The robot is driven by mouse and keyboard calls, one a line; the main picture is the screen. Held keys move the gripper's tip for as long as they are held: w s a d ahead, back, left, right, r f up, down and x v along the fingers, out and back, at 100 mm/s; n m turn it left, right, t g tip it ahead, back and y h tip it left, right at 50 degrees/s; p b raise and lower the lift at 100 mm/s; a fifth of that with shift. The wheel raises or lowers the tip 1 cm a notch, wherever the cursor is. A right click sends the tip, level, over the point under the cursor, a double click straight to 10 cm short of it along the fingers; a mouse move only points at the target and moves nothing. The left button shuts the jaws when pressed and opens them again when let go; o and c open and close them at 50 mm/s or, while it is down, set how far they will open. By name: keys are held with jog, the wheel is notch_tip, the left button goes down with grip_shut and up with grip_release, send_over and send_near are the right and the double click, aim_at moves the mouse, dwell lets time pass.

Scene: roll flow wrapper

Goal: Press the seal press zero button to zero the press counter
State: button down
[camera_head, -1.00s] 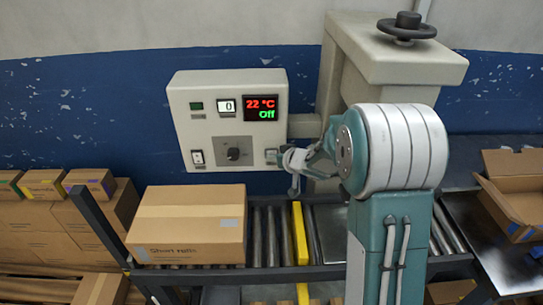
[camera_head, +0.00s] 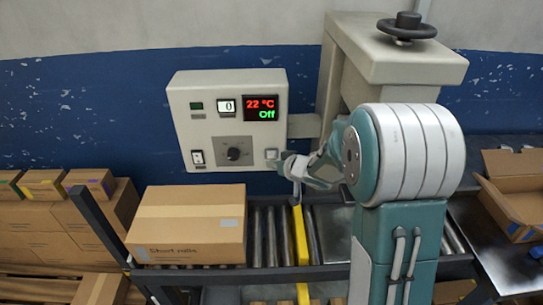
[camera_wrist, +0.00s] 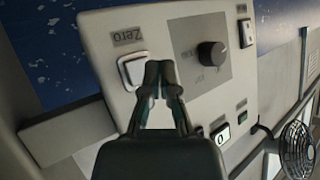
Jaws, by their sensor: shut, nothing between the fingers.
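The control panel (camera_head: 207,125) is a pale box in front of the blue wall. Its white square zero button (camera_head: 271,154) is at the lower right of the panel. In the wrist view the panel appears upside down, and the button (camera_wrist: 133,70) lies under the label "Zero". My gripper (camera_head: 283,164) is shut and empty, close by the button. In the wrist view its fingertips (camera_wrist: 160,68) overlap the button's right edge; I cannot tell whether they touch it. The counter window (camera_head: 227,106) reads 0.
The panel also has a dark knob (camera_head: 233,153), a rocker switch (camera_head: 198,157) and a display (camera_head: 265,108) reading 22 °C and Off. A cardboard box (camera_head: 190,225) sits on the roller conveyor below. The press column (camera_head: 395,55) stands to the right, behind my arm.

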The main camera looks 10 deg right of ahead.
jog(key=s, duration=0.3)
jog(key=shift+s+a, duration=0.35)
dwell(0.5)
jog(key=s+d+r+m+g+h, duration=0.1)
jog(key=s+d+r+h, duration=0.25)
jog(key=s+r, duration=0.2)
jog(key=s+d+r+m+h, duration=0.2)
jog(key=s+r+h, duration=0.2)
jog(key=s+r, duration=0.15)
jog(key=s+a+g+y, duration=0.1)
jog(key=s+a+g, duration=0.1)
jog(key=s, duration=0.7)
jog(key=s+a+r+g+y, duration=0.1)
jog(key=s+a+g, duration=0.1)
jog(key=s, duration=0.8)
jog(key=shift+a+r+g, duration=0.2)
jog(key=shift+a+g, duration=0.1)
jog(key=shift+a, duration=0.4)
jog(key=shift+w, duration=0.1)
